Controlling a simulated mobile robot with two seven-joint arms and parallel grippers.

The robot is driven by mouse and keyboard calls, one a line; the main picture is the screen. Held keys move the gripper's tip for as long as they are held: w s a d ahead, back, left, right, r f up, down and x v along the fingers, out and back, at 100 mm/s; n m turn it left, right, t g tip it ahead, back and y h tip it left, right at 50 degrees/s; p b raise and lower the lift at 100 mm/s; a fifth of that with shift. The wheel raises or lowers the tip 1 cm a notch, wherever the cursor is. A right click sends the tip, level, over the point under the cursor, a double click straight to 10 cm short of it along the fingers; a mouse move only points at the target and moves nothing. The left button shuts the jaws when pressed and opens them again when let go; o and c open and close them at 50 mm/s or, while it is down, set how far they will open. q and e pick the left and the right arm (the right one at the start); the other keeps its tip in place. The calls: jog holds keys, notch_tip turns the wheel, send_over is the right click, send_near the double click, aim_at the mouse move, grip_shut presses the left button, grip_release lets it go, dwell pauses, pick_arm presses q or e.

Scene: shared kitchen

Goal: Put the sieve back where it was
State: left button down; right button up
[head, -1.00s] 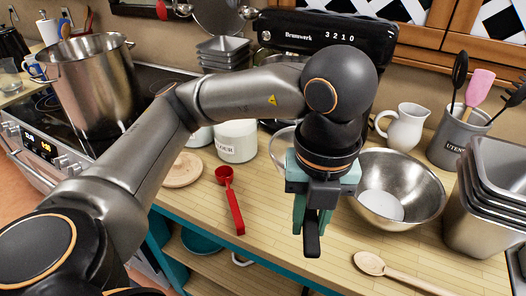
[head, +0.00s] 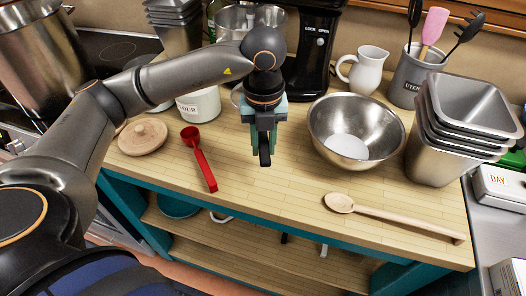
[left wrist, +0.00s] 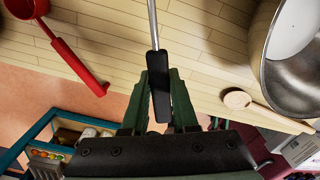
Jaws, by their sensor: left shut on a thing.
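My left gripper (head: 264,135) is shut on the black handle of the sieve (head: 265,157), above the wooden counter. The end of the handle sticks out below the fingers in the head view. In the left wrist view the handle (left wrist: 159,85) lies between the green fingers (left wrist: 158,98), and a thin metal rod runs on from it out of the top of the picture. The sieve's bowl is mostly hidden behind my gripper in the head view; a thin curved rim shows just left of the wrist. My right gripper is in neither view.
A red scoop (head: 199,158) lies left of my gripper, a steel bowl (head: 320,129) stands right. A wooden spoon (head: 390,214) lies near the front edge.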

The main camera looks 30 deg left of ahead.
pick_arm(q)
jog(key=f, duration=0.3)
jog(key=shift+w+a+f+p, duration=0.2)
jog(key=shift+w+p, duration=0.05)
jog(key=shift+p, duration=0.15)
jog(key=shift+f, duration=0.2)
jog(key=shift+f, duration=0.2)
jog(key=c, duration=0.7)
grip_release()
jog(key=shift+r, duration=0.1)
notch_tip(320, 180, up, 12)
jog(key=shift+d+r, duration=0.1)
